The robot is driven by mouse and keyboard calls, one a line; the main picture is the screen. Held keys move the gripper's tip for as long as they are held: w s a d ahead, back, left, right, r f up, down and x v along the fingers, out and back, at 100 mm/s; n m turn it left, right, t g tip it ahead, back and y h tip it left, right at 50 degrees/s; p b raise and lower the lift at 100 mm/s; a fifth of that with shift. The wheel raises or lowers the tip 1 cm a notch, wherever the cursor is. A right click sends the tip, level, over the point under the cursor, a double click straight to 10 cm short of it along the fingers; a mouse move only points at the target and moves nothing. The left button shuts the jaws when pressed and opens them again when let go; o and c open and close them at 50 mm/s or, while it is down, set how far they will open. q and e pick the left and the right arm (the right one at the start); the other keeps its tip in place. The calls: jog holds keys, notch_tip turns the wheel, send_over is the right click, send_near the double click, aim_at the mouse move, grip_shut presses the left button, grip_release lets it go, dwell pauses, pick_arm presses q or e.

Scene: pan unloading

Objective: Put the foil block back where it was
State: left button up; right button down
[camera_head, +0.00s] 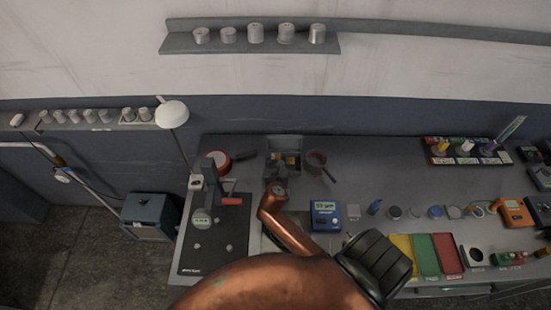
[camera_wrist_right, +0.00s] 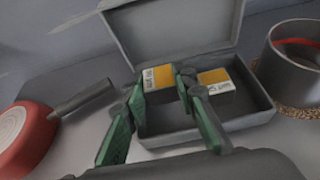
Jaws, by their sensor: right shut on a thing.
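My right gripper (camera_wrist_right: 163,88) has its green fingers around a block with a yellow and white label (camera_wrist_right: 160,77), which I take for the foil block. The block is over the left part of an open grey case (camera_wrist_right: 190,137); I cannot tell if it touches the case floor. A similar yellow and white block (camera_wrist_right: 215,80) sits in the case to the right of the fingers. In the head view the case (camera_head: 285,138) stands at the back of the bench, and my right gripper (camera_head: 278,174) is at its front edge. My left gripper is not in view.
A red pan (camera_wrist_right: 25,135) lies left of the case, its dark handle pointing towards it. Another pan (camera_wrist_right: 292,68) stands close on the right, on a speckled mat (camera_wrist_right: 264,82). The raised case lid (camera_wrist_right: 170,28) stands behind the blocks. A blue meter (camera_head: 325,214) is nearer on the bench.

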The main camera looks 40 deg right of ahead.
jog(key=shift+f, duration=0.35)
jog(key=c, duration=1.6)
grip_release()
jog(key=shift+r, duration=0.15)
jog(key=v, duration=0.8)
jog(key=r+v, duration=0.1)
jog(key=v, duration=0.3)
jog(key=shift+p, duration=0.3)
